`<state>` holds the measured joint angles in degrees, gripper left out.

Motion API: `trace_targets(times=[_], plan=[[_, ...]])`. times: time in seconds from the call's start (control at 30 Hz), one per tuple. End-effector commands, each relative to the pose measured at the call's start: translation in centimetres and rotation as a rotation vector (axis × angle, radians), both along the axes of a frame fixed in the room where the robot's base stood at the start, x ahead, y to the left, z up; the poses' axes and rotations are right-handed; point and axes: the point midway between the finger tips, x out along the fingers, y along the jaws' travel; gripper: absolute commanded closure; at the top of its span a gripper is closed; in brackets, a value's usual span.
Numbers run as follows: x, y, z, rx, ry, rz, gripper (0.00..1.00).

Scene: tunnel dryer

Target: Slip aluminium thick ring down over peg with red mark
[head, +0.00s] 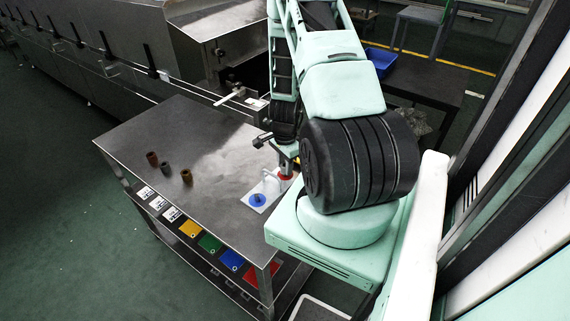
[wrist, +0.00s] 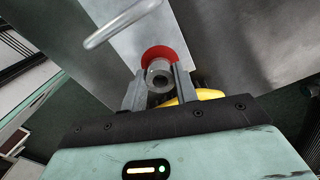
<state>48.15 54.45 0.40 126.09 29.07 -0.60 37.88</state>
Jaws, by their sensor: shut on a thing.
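My gripper (wrist: 160,86) is shut on a grey metal ring (wrist: 159,70), a short thick-walled cylinder with a dark bore, held between the fingertips. A round red mark (wrist: 157,51) on a pale plate (wrist: 127,47) shows just beyond the ring in the wrist view. The ring appears over the red mark; I cannot tell whether a peg is inside it. In the head view the red mark (head: 287,178) is partly hidden by my arm. The plate (head: 272,187) also carries a blue disc with a peg (head: 257,200).
A bent metal rod (wrist: 120,25) stands at the plate in the wrist view. A yellow round part (wrist: 195,96) shows behind my gripper. Three small cylinders, brown (head: 152,159), grey (head: 168,169) and bronze (head: 187,177), stand on the steel table (head: 225,150). The table's middle is clear.

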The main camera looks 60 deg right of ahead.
Motion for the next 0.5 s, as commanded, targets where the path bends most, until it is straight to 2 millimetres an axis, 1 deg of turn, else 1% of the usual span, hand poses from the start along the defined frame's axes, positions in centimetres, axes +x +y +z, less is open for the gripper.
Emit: trace_targets(times=[0.5], plan=[[0.0,0.0,-1.4,0.000,0.000,0.000,0.93]])
